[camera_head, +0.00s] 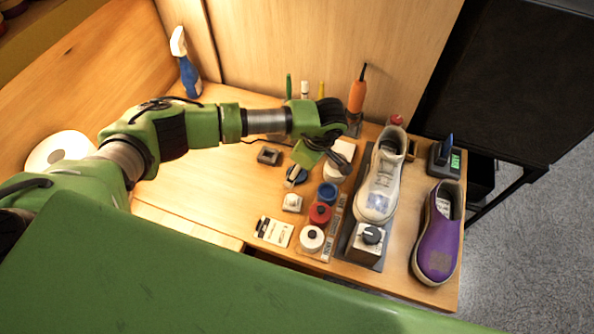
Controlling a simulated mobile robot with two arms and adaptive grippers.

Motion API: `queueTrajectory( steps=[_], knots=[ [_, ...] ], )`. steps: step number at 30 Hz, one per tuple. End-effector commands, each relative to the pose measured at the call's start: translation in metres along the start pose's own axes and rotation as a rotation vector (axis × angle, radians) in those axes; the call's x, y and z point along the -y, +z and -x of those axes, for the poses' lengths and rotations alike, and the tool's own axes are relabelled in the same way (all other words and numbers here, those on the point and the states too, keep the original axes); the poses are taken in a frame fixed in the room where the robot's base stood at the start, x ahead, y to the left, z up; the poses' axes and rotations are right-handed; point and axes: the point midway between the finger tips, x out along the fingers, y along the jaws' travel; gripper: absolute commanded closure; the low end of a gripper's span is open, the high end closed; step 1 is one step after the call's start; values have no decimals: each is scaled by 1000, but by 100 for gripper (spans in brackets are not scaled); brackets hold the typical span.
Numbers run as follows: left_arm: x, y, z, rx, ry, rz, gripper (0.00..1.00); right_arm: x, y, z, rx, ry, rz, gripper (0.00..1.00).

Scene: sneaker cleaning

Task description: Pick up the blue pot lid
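A small blue pot lid (327,191) sits on the table in a row of small pots, behind the red pot (320,213) and the white pot (311,238). All three lids have a dark centre or knob. My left gripper (318,163) points down just behind the blue lid and looks apart from it. Its fingers are partly hidden by its own wrist, so its opening is unclear. My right gripper is not in view.
A white sneaker (383,185) stands on a dark stand right of the pots, with a purple shoe (438,230) further right. The left tabletop (200,195) is clear.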

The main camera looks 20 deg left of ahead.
Motion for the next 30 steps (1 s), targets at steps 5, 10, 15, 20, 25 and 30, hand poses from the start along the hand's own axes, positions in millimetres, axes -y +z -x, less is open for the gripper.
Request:
queueTrajectory(
  steps=[5, 10, 15, 20, 25, 30],
  knots=[
    [0, 0, 0, 0, 0, 0, 74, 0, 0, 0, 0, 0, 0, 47],
    [0, 0, 1, 0, 0, 0, 74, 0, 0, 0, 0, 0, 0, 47],
    [0, 0, 2, 0, 1, 1, 74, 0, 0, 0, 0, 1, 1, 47],
    [-2, -3, 12, 1, 4, 1, 74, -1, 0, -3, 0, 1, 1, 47],
    [2, -8, 34, 1, 3, -2, 74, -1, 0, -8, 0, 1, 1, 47],
    [19, -3, 59, 2, 5, -3, 74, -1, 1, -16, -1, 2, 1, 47]
  ],
)
